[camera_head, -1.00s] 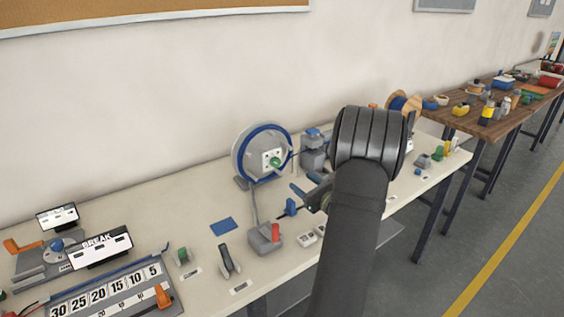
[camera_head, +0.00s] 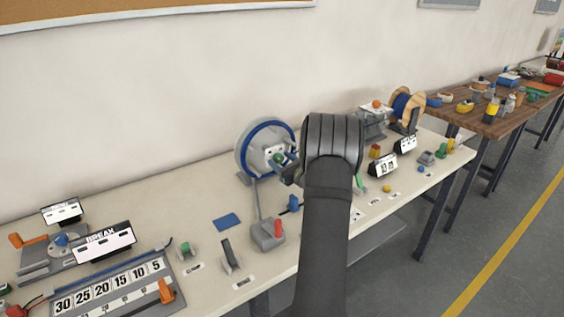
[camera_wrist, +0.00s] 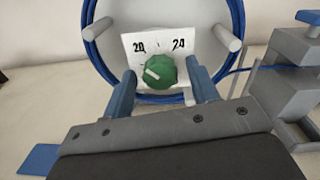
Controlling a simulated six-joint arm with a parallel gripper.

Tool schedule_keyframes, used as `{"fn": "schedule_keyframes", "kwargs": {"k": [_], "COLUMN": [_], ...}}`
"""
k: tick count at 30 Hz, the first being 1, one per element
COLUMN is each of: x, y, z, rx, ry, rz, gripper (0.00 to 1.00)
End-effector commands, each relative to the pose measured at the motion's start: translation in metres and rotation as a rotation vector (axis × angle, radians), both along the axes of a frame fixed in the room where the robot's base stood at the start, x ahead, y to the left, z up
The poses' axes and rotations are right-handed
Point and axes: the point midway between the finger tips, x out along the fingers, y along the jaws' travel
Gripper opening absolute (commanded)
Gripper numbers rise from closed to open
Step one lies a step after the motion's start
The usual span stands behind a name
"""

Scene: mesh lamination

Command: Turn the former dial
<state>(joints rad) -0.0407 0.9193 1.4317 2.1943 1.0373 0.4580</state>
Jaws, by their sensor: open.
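The former dial (camera_wrist: 160,71) is a green knob with a white pointer mark, in front of a white plate (camera_wrist: 183,45) marked 20 and 24. The pointer lies tilted, its outer end toward the lower left. In the head view the dial (camera_head: 279,158) sits on the grey former wheel with a blue rim (camera_head: 243,151). My gripper (camera_wrist: 163,84) is open, with one blue finger to each side of the dial in the wrist view. Whether the fingers touch it I cannot tell. In the head view my arm hides most of the gripper.
A grey block with a blue top (camera_wrist: 300,65) stands right of the wheel. A blue pad (camera_head: 226,224) and a grey box with a red lever (camera_head: 268,234) are on the bench in front. A spool (camera_head: 405,108) stands farther right.

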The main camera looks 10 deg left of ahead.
Motion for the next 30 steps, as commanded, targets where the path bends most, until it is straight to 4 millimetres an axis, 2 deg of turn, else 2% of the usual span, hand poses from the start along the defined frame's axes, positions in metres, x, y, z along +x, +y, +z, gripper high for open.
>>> {"fn": "schedule_keyframes", "kwargs": {"k": [2,3,9,10,20,30], "x": [-0.0001,-0.0001,-0.0001,-0.0002,-0.0003,-0.0006], "y": [-0.0002,-0.0003,-0.0004,-0.0005,-0.0005,-0.0004], "z": [0.0000,0.0000,0.0000,0.0000,0.0000,0.0001], "rx": [0.000,0.000,0.000,0.000,-0.032,-0.197], "ry": [0.000,0.000,0.000,0.000,-0.032,-0.197], "rz": [0.000,0.000,0.000,0.000,0.000,0.000], "gripper": [0.54,0.50,0.11,0.09,0.09,0.09]}}
